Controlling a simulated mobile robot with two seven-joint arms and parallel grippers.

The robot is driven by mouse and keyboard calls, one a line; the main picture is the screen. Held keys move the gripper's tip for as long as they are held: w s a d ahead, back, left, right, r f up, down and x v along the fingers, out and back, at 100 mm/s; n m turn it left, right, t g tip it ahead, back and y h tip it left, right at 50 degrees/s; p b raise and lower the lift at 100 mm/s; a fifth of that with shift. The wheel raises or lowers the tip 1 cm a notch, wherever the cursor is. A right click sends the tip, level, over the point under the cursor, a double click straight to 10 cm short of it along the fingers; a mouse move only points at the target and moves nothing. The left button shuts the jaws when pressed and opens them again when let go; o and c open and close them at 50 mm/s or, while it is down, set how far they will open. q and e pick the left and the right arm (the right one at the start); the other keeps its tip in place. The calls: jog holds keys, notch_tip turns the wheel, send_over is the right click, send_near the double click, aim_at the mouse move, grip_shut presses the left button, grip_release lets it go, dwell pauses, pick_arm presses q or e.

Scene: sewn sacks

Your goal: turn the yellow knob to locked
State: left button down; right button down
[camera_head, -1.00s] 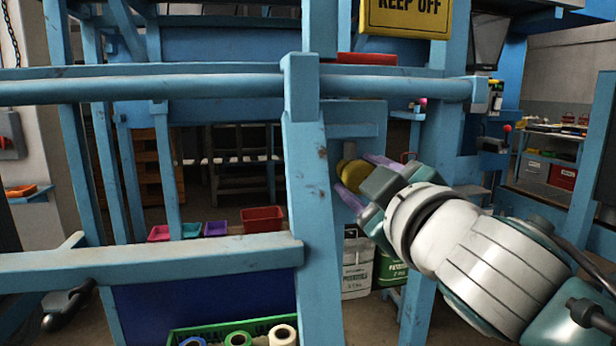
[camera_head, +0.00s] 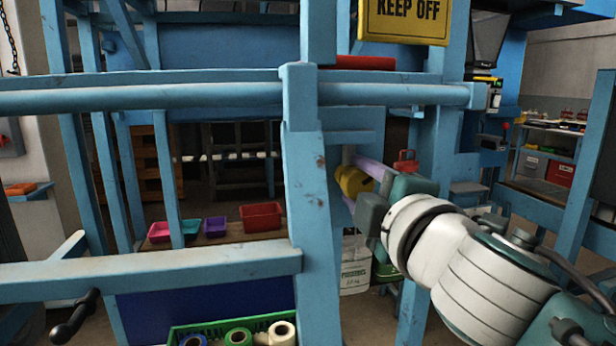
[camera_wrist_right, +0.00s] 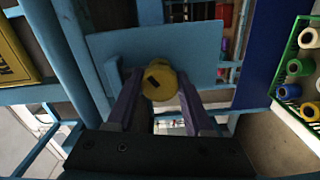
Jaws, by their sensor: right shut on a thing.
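In the wrist view the right gripper (camera_wrist_right: 159,85) is shut on the knob. I cannot read any locked marking. My left gripper is not in view.
A blue post (camera_head: 309,200) and a horizontal rail (camera_head: 150,98) stand close to my right gripper. A yellow KEEP OFF sign (camera_head: 405,18) hangs above. Small bins, including a red one (camera_head: 262,216), stand behind the frame. A green crate (camera_head: 185,331) holds tape rolls below.

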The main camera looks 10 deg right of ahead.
jog(key=n+p, duration=0.1)
jog(key=n, duration=0.4)
jog(key=shift+r+n, duration=0.1)
jog(key=shift+n, duration=0.3)
jog(key=n+p, duration=0.1)
jog(key=n, duration=0.4)
jog(key=shift+p, duration=0.35)
jog(key=shift+n, duration=0.3)
jog(key=shift+c, duration=1.4)
grip_release()
jog(key=s, duration=1)
jog(key=shift+d, duration=0.15)
